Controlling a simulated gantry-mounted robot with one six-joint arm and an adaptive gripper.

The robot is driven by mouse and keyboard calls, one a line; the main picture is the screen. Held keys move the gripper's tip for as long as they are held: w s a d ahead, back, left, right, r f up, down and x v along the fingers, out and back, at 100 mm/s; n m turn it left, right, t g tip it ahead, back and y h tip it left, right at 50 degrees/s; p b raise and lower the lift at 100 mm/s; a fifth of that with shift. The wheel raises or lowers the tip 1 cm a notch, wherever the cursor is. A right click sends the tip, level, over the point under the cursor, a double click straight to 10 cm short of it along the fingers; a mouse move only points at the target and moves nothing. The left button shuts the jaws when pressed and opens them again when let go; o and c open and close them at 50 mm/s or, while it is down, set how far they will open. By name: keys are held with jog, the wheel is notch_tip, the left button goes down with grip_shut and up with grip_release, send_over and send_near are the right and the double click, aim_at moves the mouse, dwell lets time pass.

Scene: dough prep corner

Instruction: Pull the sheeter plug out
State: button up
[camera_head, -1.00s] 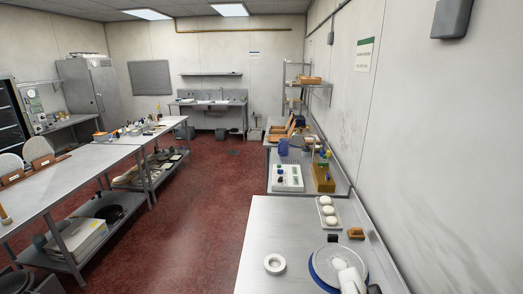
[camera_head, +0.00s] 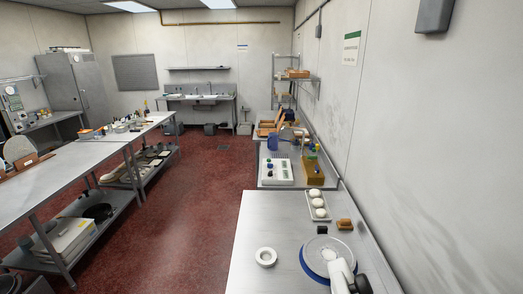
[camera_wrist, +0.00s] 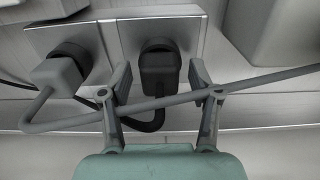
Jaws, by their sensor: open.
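In the wrist view a black plug (camera_wrist: 160,76) sits in a wall socket plate (camera_wrist: 128,40), with its black cord curving down and left. A grey plug (camera_wrist: 54,76) sits in the socket plate to its left. No label shows which one is the sheeter plug. My gripper (camera_wrist: 160,72) is open, one finger on each side of the black plug, with a gap visible on both sides. A grey cable (camera_wrist: 165,103) from the grey plug runs across the view by my fingers. My gripper cannot be made out in the head view.
In the head view the nearest bench (camera_head: 255,220) holds a white ring (camera_head: 266,257), a round blue-edged scale-like plate (camera_head: 322,252) and a tray of dough balls (camera_head: 309,205). A grey housing (camera_wrist: 270,28) juts out at upper right in the wrist view.

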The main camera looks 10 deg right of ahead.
grip_shut()
jog(key=shift+r, duration=0.15)
jog(key=shift+r+p, duration=2.9)
jog(key=shift+p, duration=0.2)
